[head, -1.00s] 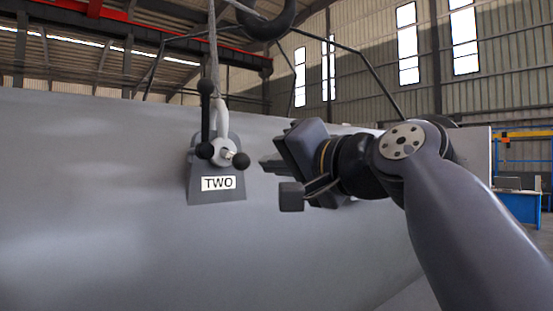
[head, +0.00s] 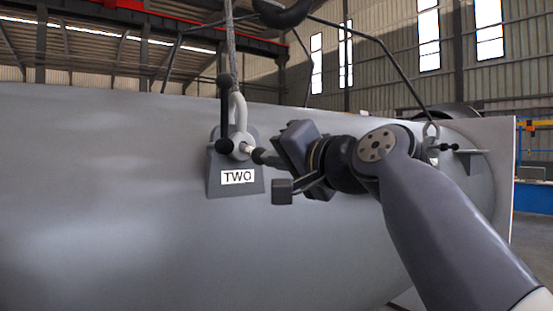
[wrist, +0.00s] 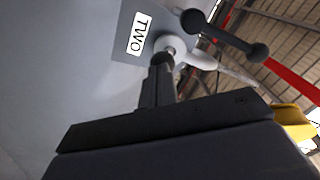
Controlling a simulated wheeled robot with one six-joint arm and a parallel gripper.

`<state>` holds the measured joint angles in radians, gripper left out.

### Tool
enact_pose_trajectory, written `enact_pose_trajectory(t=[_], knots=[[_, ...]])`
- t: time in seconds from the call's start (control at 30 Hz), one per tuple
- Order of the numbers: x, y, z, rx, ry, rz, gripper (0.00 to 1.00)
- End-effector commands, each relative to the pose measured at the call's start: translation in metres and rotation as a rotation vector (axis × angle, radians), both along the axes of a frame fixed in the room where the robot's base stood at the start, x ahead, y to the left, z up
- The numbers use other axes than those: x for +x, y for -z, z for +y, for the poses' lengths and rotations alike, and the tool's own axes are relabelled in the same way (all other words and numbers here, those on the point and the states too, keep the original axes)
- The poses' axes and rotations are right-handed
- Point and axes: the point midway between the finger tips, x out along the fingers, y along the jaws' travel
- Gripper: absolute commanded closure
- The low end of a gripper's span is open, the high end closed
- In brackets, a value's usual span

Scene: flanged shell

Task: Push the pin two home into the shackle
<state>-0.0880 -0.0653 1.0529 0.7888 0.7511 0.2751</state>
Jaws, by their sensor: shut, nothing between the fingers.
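The TWO lug (head: 238,177) stands on the grey shell, with the light shackle (head: 238,108) rising from it to a sling. Pin two (head: 246,149) shows as a short bright metal length at the lug's right side, with a dark round knob at its outer end. My gripper (head: 265,158) is shut and empty, its tips pointing left at the knob, apparently touching it. In the wrist view, the shut fingers (wrist: 160,80) reach up to the dark knob in front of the pale round boss (wrist: 170,43). The fingers partly hide the pin.
A black bar with ball ends (head: 224,115) stands upright just left of the shackle; it also shows in the wrist view (wrist: 226,36). Another shackle (head: 432,135) sits farther right behind my arm. The shell's face (head: 100,200) left of the lug is clear.

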Motion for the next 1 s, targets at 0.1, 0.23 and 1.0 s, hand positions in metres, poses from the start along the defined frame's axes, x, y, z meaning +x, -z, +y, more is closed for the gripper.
enact_pose_trajectory(t=[0.1,0.23,1.0], knots=[[0.002,0.0,0.002,0.0,-0.001,0.001,1.0],[0.004,0.0,0.003,0.0,-0.001,0.001,1.0],[0.01,0.005,0.006,-0.002,-0.001,0.007,1.0]])
